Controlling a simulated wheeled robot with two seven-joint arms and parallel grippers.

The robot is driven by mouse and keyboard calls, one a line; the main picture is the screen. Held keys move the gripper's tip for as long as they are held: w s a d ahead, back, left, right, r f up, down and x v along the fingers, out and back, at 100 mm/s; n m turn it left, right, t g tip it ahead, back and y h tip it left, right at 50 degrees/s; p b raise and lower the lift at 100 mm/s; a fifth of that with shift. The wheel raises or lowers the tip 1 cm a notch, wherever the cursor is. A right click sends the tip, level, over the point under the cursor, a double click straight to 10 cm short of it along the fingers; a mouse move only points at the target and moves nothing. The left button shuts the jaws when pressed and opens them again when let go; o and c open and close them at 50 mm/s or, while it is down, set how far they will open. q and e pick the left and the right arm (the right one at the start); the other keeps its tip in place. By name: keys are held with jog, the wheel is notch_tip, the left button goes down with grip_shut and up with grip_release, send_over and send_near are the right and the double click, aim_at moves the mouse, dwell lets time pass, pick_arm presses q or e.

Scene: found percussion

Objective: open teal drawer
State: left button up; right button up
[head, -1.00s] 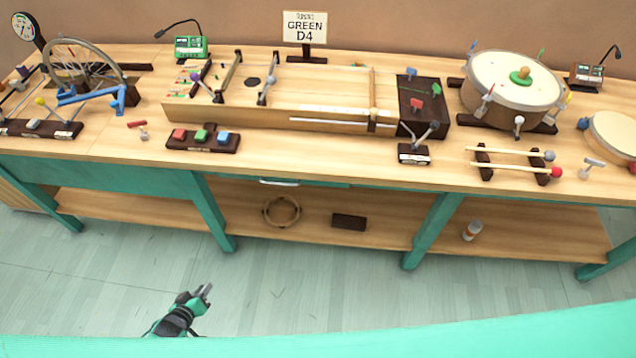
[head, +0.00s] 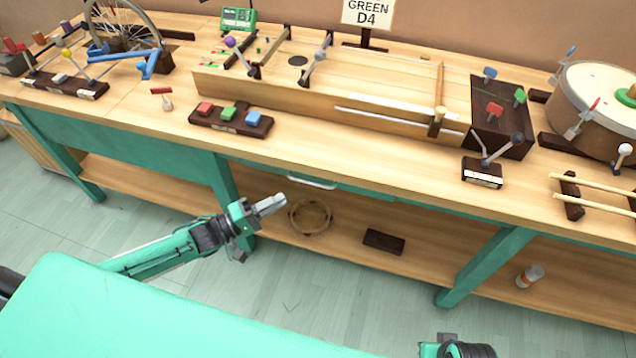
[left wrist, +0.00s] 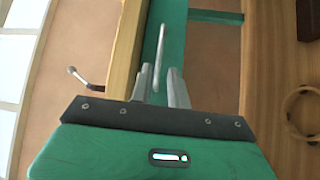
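The teal drawer (head: 352,190) sits under the front edge of the workbench top, its front about flush with the bench. Its silver bar handle (head: 312,183) shows on the front, and the handle also shows in the left wrist view (left wrist: 160,45). My left gripper (head: 272,203) is just left of and below the handle in the head view. In the left wrist view its two fingers (left wrist: 161,84) are apart, with the handle ahead of the gap. I see no clear contact with it. Only part of my right arm shows at the bottom edge; its fingers are hidden.
The bench top (head: 330,145) holds several percussion pieces. A wooden ring (head: 310,217), a dark block (head: 384,242) and a small bottle (head: 529,276) are on the lower shelf. Teal legs (head: 486,264) stand at the front. The floor before the bench is clear.

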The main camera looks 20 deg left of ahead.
aim_at(314, 184)
pick_arm(q)
jog(key=x, duration=1.1)
jog(key=shift+w+f, duration=0.1)
jog(key=shift+w, duration=0.05)
grip_shut()
